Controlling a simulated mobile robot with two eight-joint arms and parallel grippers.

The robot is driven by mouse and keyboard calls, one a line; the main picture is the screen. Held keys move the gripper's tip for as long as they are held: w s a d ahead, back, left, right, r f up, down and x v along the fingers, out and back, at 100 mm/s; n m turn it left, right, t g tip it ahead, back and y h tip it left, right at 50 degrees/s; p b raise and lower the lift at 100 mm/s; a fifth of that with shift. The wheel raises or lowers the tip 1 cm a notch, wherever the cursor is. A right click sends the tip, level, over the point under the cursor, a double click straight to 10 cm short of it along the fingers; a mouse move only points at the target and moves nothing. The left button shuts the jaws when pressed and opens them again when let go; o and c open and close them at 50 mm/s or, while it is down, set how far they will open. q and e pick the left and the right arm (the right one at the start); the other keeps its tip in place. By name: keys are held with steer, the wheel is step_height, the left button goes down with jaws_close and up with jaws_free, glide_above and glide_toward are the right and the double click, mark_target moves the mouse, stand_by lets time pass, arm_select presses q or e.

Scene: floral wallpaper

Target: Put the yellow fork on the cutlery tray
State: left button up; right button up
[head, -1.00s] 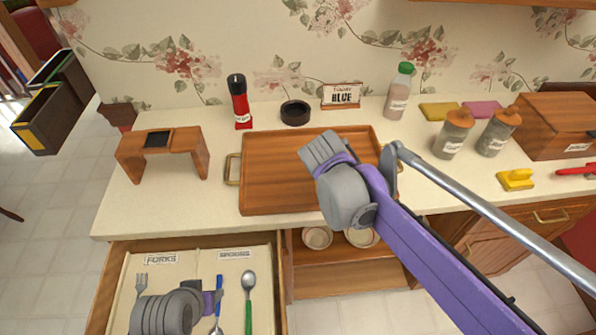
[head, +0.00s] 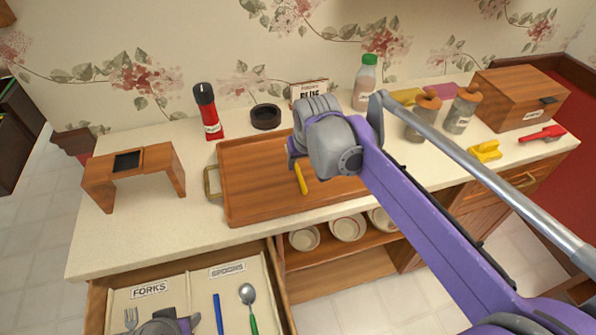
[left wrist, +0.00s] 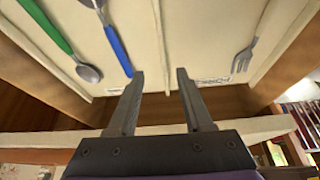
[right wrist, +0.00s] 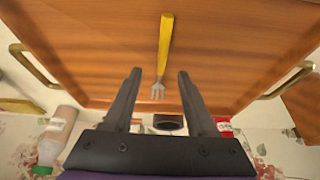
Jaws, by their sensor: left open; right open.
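The yellow fork (head: 301,178) lies on the wooden tray with handles (head: 245,200), partly hidden by my right gripper (head: 312,148) in the head view. In the right wrist view the fork (right wrist: 164,45) has a yellow handle and metal tines. The tines appear between the fingers of the open, empty right gripper (right wrist: 160,74). Contact cannot be told. The pale cutlery tray (head: 190,290) fills the open drawer, with sections labelled FORKS and SPOONS. My left gripper (left wrist: 160,74) is open and empty over the tray.
A blue-handled utensil (head: 218,312) and a green-handled spoon (head: 248,300) lie in the spoons section. A small wooden stand (head: 165,165), red bottle (head: 207,110), black bowl (head: 265,117) and green-capped bottle (head: 366,85) stand around the wooden tray. Bowls (head: 347,227) sit on the shelf below.

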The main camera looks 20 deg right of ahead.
mark_target(299, 170)
steer(key=shift+x, duration=2.4)
steer(key=shift+w+a+f, duration=0.1)
steer(key=shift+w+a, duration=0.05)
jaws_close()
